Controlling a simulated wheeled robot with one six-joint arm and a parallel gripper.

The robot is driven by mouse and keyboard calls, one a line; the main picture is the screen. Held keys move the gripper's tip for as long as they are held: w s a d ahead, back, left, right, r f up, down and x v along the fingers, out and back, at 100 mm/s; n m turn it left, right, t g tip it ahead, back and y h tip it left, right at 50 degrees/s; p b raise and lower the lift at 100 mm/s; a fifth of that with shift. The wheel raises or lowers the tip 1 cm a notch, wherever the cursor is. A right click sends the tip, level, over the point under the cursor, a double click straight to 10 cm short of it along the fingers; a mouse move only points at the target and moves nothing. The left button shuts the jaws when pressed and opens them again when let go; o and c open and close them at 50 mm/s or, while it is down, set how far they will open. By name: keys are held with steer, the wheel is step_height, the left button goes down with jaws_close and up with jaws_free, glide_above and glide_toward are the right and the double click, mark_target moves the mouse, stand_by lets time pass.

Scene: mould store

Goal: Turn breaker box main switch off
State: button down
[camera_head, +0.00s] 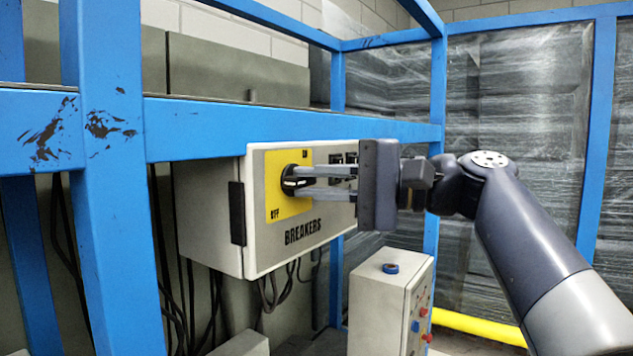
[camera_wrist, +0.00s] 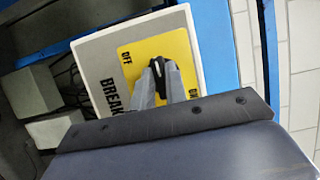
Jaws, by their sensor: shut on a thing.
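In the wrist view, the fingers (camera_wrist: 166,85) clasp the black knob (camera_wrist: 158,70) on the yellow plate (camera_wrist: 131,77). The fingers partly cover the knob, so its exact pointing direction is hard to tell.
A blue frame beam (camera_head: 270,122) runs just above the box, and a blue post (camera_head: 106,240) stands at left. A smaller grey control box (camera_head: 377,305) with buttons stands below right. Cables hang under the breaker box. Wrapped stacks (camera_head: 530,130) stand behind.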

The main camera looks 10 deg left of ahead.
steer(key=c, duration=1.4)
jaws_free()
steer(key=shift+c, duration=0.2)
steer(key=shift+d, duration=0.1)
steer(key=d+b, duration=0.1)
steer(key=d, duration=0.9)
steer(key=shift+d, duration=0.3)
steer(key=shift+a, duration=0.15)
steer(key=a+p, duration=0.1)
steer(key=a, duration=0.9)
steer(key=shift+a, duration=0.35)
steer(key=shift+d, duration=0.1)
steer(key=shift+d, duration=0.1)
